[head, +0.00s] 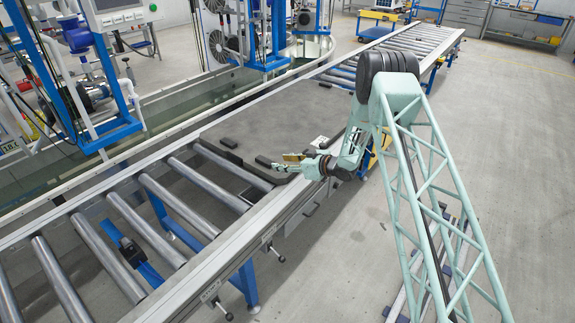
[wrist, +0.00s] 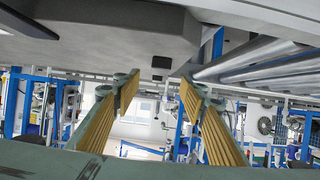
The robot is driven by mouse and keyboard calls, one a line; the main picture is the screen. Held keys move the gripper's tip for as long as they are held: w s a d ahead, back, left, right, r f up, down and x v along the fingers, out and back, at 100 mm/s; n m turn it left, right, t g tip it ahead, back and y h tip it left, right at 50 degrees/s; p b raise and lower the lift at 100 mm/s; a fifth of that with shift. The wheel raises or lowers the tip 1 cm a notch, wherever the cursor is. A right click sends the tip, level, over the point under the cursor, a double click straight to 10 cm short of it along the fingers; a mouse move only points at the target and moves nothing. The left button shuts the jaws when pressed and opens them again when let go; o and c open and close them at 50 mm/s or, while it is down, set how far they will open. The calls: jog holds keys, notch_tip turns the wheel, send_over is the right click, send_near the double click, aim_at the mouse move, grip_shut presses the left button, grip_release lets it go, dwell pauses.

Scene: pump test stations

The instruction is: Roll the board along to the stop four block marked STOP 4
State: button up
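The board (head: 285,112) is a wide dark grey slab lying flat on the roller conveyor, with small black blocks along its left end. Its grey surface also fills the top left of the wrist view (wrist: 90,45). My gripper (head: 279,163) is over the near rail, by the board's near left corner. In the wrist view my gripper (wrist: 158,88) has two gold-padded fingers spread apart, with nothing visible between them. Whether a fingertip touches the board cannot be told. Small labels (head: 210,290) sit on the near rail, too small to read; I cannot make out which block is STOP 4.
Bare rollers (head: 180,205) lie left of the board, and more rollers (head: 405,42) lie beyond it at upper right. Knobs (head: 279,258) stick out from the near rail. Blue-framed test stations (head: 100,80) line the far side. Open floor (head: 350,250) is on the near side.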

aim_at(268, 162)
jog(key=b+x, duration=0.1)
jog(key=x, duration=0.6)
jog(key=shift+f, duration=0.15)
jog(key=shift+b+x, duration=0.35)
jog(key=shift+x, duration=0.55)
jog(key=shift+c, duration=0.4)
grip_shut()
